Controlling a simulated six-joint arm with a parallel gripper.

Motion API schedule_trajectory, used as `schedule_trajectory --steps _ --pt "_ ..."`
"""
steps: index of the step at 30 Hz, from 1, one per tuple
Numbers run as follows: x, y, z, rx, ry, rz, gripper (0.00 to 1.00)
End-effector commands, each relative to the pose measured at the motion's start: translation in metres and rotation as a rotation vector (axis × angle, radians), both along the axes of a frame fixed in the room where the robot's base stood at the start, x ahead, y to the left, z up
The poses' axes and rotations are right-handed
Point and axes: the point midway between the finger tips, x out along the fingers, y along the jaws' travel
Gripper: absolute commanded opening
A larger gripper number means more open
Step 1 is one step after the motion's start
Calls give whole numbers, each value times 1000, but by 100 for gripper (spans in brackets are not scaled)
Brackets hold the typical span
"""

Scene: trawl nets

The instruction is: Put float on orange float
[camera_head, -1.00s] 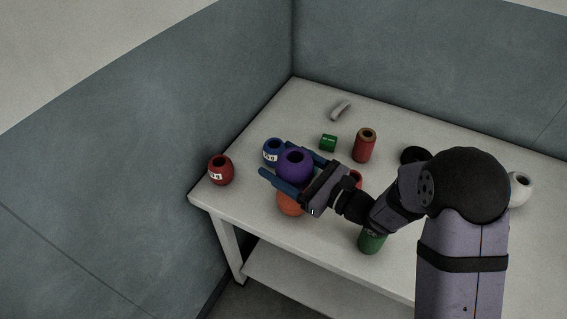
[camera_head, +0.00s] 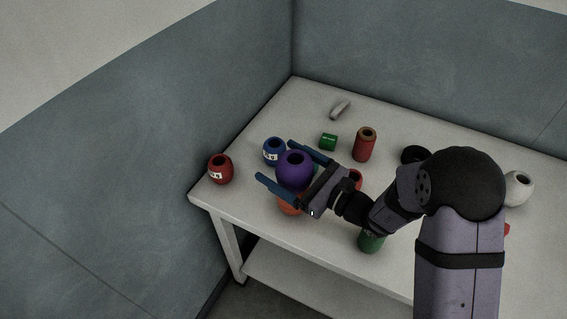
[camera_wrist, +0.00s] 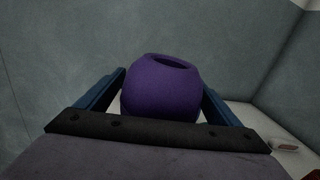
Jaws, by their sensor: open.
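A purple float (camera_head: 294,168) with a hole in its top sits upright on the orange float (camera_head: 289,207). Only a lower part of the orange float shows beneath it and my gripper. My gripper (camera_head: 275,162) is open, with one blue finger on each side of the purple float. The orange float is hidden in that view.
A red float (camera_head: 221,169) is near the table's left corner. A green item (camera_head: 328,142), a red cylinder (camera_head: 365,145) and a green cylinder (camera_head: 371,240) stand around.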

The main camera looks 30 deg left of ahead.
Motion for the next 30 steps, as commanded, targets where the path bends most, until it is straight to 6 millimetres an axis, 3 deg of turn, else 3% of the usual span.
schedule_trajectory --steps 5,21,30 --pt "-1 -11 1 -1 0 -3 87" --pt "-18 -99 1 0 -1 -5 87" --pt "-23 -117 2 0 0 0 87"
